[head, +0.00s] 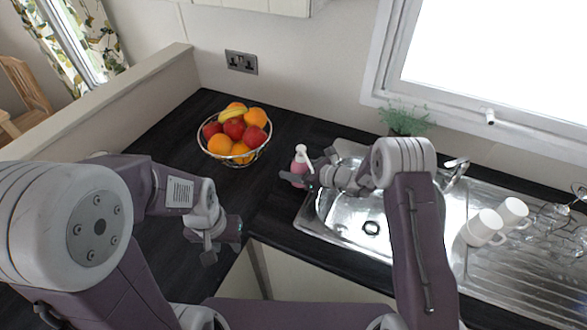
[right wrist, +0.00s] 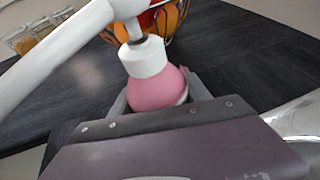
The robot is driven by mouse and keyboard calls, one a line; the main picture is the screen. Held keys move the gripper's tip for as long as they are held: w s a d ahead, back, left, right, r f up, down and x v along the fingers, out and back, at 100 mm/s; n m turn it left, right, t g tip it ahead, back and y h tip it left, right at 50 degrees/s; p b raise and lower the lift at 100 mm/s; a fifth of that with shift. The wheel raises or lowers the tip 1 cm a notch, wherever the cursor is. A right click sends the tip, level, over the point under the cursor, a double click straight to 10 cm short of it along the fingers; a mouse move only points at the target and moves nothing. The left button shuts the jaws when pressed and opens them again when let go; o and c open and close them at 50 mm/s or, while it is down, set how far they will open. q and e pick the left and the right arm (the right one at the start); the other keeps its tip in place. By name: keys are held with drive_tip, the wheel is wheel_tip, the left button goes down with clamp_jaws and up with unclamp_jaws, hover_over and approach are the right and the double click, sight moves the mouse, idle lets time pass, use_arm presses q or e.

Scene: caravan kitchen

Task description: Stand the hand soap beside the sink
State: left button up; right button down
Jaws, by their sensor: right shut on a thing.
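The hand soap (head: 300,167) is a pink bottle with a white pump top. It stands upright on the dark worktop, just left of the sink (head: 310,222). My right gripper (head: 298,178) reaches across the sink from the right and is shut on the bottle. In the right wrist view the pink bottle (right wrist: 158,90) sits between the jaws, with its white pump close to the camera; its base is hidden. My left gripper (head: 222,243) is empty over the worktop at the left front; its jaws look apart.
A wire basket of fruit (head: 236,160) stands on the worktop behind and left of the soap. White mugs (head: 484,227) lie on the drainer at the right. A green plant (head: 405,120) stands behind the sink. The worktop left of the basket is clear.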

drive_tip(key=shift+f+b, duration=0.3)
drive_tip(key=shift+f, duration=0.05)
drive_tip(key=shift+c, duration=2.2)
unclamp_jaws()
drive_tip(key=b+v, duration=0.1)
drive_tip(key=v, duration=0.8)
drive_tip(key=shift+r, duration=0.1)
